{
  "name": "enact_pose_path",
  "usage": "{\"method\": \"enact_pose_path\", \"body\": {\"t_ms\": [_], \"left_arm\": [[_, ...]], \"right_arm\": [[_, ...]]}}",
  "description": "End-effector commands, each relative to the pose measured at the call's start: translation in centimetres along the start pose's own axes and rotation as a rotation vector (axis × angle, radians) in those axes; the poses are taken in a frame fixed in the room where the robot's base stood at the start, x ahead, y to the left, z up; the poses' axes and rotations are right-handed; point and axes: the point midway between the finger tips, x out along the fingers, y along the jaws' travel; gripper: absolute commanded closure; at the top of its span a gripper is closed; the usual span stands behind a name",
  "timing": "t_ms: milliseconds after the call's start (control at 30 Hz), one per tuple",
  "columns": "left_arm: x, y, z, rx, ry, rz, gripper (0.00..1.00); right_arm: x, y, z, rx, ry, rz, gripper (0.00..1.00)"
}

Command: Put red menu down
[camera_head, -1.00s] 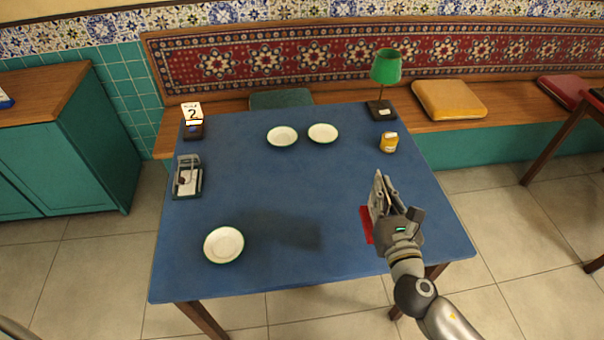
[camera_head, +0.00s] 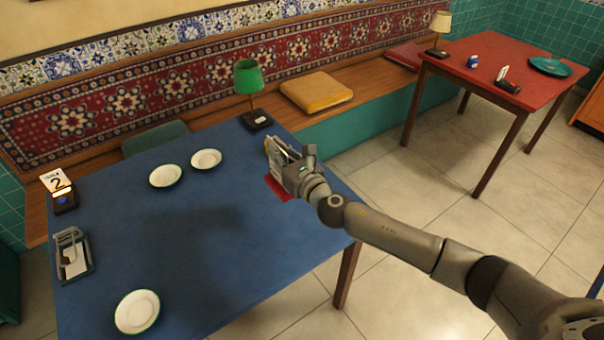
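The red menu (camera_head: 278,188) shows only in part, as a small red patch just below my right gripper (camera_head: 276,152). The gripper and wrist hide the rest of it. My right gripper is over the right side of the blue table (camera_head: 200,265), near the green lamp. It appears shut on the menu, which has kept its place beside the gripper as the arm moved. I cannot tell whether the menu touches the tabletop. My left gripper is out of view.
The green lamp (camera_head: 249,80) stands just beyond my gripper. Two plates (camera_head: 166,176) lie to the left, and another plate (camera_head: 137,312) is nearer. A number sign (camera_head: 62,192) and holder (camera_head: 73,256) stand at the left edge. The table's middle is clear. A red table (camera_head: 500,62) stands at right.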

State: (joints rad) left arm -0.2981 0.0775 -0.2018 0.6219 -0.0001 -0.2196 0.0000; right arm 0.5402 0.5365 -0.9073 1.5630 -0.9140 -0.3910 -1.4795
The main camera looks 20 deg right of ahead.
Motion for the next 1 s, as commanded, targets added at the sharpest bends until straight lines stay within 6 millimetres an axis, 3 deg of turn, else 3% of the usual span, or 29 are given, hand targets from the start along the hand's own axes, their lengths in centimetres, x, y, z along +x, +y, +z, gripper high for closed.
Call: {"method": "enact_pose_path", "body": {"t_ms": [167, 267, 400, 667, 833, 1000], "left_arm": [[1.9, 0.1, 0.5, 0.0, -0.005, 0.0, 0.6], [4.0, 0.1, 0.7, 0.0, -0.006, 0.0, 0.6], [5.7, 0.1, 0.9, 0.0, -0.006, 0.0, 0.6], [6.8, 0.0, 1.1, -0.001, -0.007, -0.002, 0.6], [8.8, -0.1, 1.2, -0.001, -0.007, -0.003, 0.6], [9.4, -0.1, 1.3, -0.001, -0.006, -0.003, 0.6]], "right_arm": [[-0.8, -4.6, -2.6, -0.001, 0.001, -0.004, 1.0], [-1.1, -6.1, -5.1, 0.002, 0.002, -0.003, 1.0], [-1.4, -7.8, -6.8, 0.002, 0.0, -0.002, 1.0], [-1.6, -9.0, -7.8, 0.001, -0.002, -0.001, 1.0], [-1.7, -9.2, -10.2, 0.004, 0.0, 0.0, 1.0], [-1.7, -9.3, -11.1, 0.002, -0.001, 0.0, 1.0]]}}
